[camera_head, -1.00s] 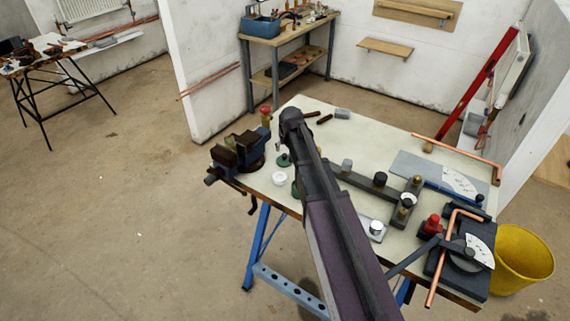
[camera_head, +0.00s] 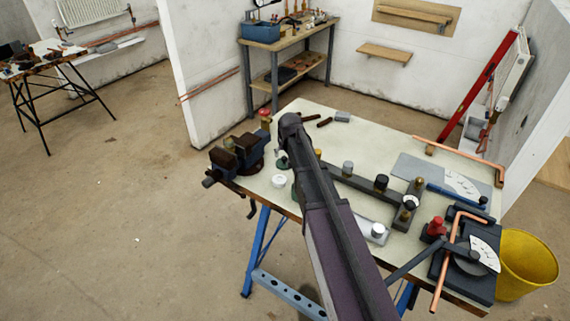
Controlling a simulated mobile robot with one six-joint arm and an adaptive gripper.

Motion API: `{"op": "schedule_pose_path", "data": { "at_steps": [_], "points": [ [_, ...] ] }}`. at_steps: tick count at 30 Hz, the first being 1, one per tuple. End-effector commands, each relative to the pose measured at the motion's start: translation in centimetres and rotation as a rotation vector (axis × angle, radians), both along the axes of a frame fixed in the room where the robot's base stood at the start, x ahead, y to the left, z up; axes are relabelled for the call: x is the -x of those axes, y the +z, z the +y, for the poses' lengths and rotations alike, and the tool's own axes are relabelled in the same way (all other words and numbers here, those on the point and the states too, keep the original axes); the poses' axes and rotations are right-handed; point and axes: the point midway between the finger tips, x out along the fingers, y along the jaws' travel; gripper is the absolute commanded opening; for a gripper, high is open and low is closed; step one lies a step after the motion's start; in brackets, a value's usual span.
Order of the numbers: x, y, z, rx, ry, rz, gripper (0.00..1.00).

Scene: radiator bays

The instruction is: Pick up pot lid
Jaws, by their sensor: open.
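A small round white lid-like piece (camera_head: 279,181) lies flat on the pale bench top (camera_head: 375,146), left of my arm. I take it for the pot lid but cannot be sure.
A blue-black vise (camera_head: 238,158) stands at the bench's left edge. A dark bar fixture (camera_head: 360,186) with knobs, a red-knobbed piece (camera_head: 437,227) and a pipe bender (camera_head: 470,255) with copper pipe fill the right. A yellow bucket (camera_head: 527,262) stands beside the bench.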

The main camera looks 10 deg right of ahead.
Motion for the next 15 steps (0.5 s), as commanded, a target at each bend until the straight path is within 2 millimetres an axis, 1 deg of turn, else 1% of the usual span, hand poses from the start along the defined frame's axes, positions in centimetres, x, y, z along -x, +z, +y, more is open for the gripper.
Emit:
{"op": "schedule_pose_path", "data": {
  "at_steps": [1, 6, 12, 15],
  "points": [
    [-0.2, -0.7, 0.0, 0.0, 0.0, 0.0, 0.73],
    [-0.7, -2.1, 0.2, 0.0, 0.0, 0.0, 0.73],
    [-1.3, -3.4, 0.2, 0.0, 0.0, 0.0, 0.73],
    [-1.5, -3.8, 0.2, 0.0, 0.0, 0.0, 0.73]
  ]
}}
